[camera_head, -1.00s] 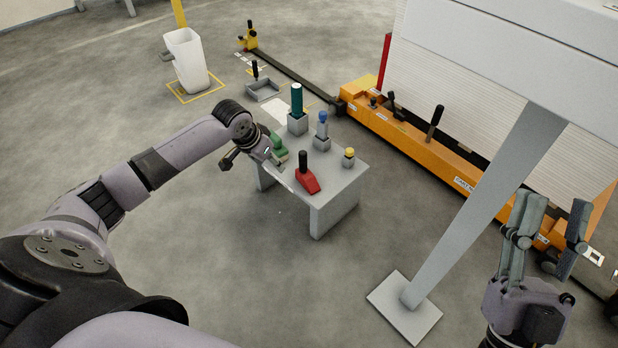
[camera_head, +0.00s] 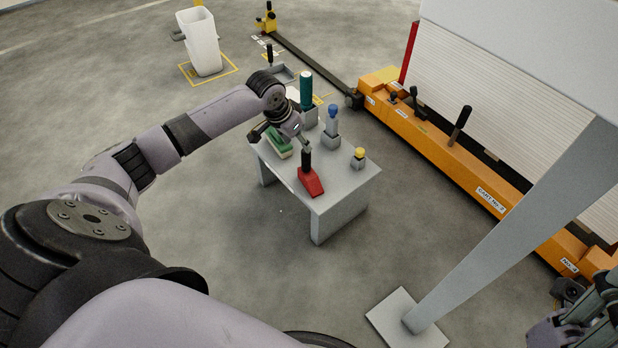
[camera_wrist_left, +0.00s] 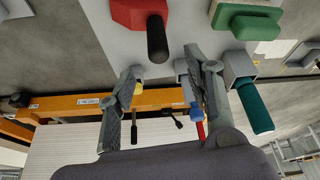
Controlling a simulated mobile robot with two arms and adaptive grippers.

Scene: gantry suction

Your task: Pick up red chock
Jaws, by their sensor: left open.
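The red chock (camera_head: 311,184) with its upright black handle (camera_head: 306,161) stands on the front of the small grey table (camera_head: 349,189). In the left wrist view the chock (camera_wrist_left: 128,12) is at the top, with its handle pointing toward the camera. My left gripper (camera_head: 281,143) is over the table, just left of and above the handle. Its open, empty fingers (camera_wrist_left: 165,66) show apart in the wrist view, and the handle is not between them. My right gripper (camera_head: 597,309) is partly cut off at the lower right edge; its fingers are unclear.
A green chock (camera_head: 279,147) is partly hidden under my left gripper. A teal cylinder (camera_head: 306,90), a blue-topped piece (camera_head: 332,118) and a yellow-topped piece (camera_head: 358,155) stand behind on the table. An orange cart frame (camera_head: 455,165) is beyond. A grey post (camera_head: 500,240) stands at right.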

